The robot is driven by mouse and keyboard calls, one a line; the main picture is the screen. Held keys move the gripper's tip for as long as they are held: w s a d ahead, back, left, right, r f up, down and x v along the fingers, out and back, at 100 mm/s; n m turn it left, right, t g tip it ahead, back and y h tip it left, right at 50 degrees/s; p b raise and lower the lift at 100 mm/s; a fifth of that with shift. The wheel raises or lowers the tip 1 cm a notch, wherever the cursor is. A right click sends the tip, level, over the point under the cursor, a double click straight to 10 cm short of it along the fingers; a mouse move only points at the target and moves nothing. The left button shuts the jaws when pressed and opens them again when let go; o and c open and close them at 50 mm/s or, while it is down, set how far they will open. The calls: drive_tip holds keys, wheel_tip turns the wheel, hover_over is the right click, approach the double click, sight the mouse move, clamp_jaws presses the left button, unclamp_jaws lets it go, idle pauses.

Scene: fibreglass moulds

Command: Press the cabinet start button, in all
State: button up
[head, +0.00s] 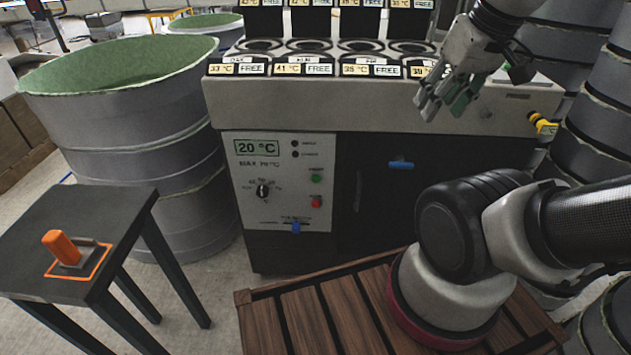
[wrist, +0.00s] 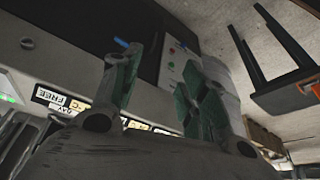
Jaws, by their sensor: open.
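The cabinet (head: 290,120) stands ahead, its pale control panel (head: 285,205) on the left of its front. A green button (head: 316,178) sits on the panel above a red button (head: 316,202). I cannot read their labels clearly. My gripper (head: 445,108) is open and empty, in front of the cabinet's upper right, above and right of the buttons and apart from them. In the wrist view my gripper's two fingers (wrist: 158,72) are spread, with the small red button (wrist: 171,50) and part of the panel visible between and beyond them.
The panel also has a 20 °C display (head: 257,147), a dial (head: 263,191) and a blue lever (head: 296,227). A blue handle (head: 401,165) is on the dark door. A small table (head: 130,205) with an orange-handled object (head: 62,247) stands left. Large grey drums (head: 130,110) stand behind.

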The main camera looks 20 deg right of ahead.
clamp_jaws()
idle(1.1)
